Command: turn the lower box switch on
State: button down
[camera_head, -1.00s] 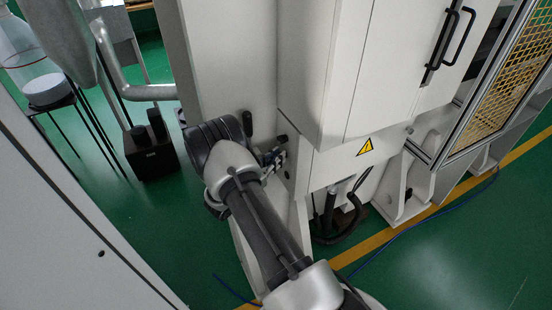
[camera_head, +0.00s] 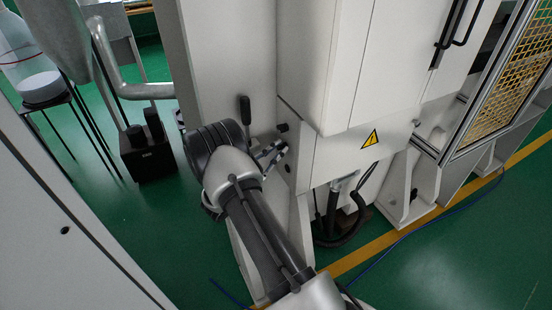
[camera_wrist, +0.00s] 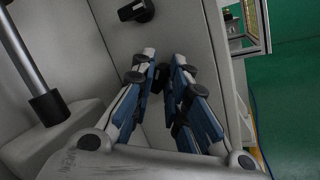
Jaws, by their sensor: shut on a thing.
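The grey box (camera_head: 310,160) with a yellow warning sign has two dark switches on its side face. The upper switch (camera_wrist: 136,10) is a black knob, clear of my gripper; it also shows in the head view (camera_head: 282,127). The lower switch (camera_wrist: 157,79) is a dark knob between my fingers, mostly hidden by them. My gripper (camera_wrist: 164,62) has blue and grey fingers and is shut on this lower switch. In the head view my gripper (camera_head: 281,148) reaches the box's side from the left. The knob's turn angle cannot be told.
A black-handled lever (camera_head: 245,109) stands just left of the box, close to my wrist. The wrist view shows a metal rod with a black collar (camera_wrist: 48,107) at left. A cabinet (camera_head: 385,55) overhangs the box. Green floor lies open at the lower right.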

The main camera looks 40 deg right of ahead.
jog(key=shift+f+m+g+h+b, duration=0.25)
jog(key=shift+m+g, duration=0.7)
jog(key=shift+m, duration=1.2)
jog(key=shift+f+m+g+h+b, duration=0.2)
jog(key=shift+m+g, duration=0.7)
jog(key=shift+m, duration=1.3)
jog(key=shift+f+m+g+h+b, duration=0.25)
jog(key=shift+m+g, duration=0.7)
jog(key=shift+m, duration=1.2)
jog(key=c, duration=1.6)
grip_release()
jog(key=shift+w+r, duration=0.1)
jog(key=shift+r, duration=0.05)
jog(key=shift+o, duration=0.2)
jog(key=v, duration=1.2)
jog(key=shift+o, duration=0.2)
jog(key=shift+w+d, duration=0.1)
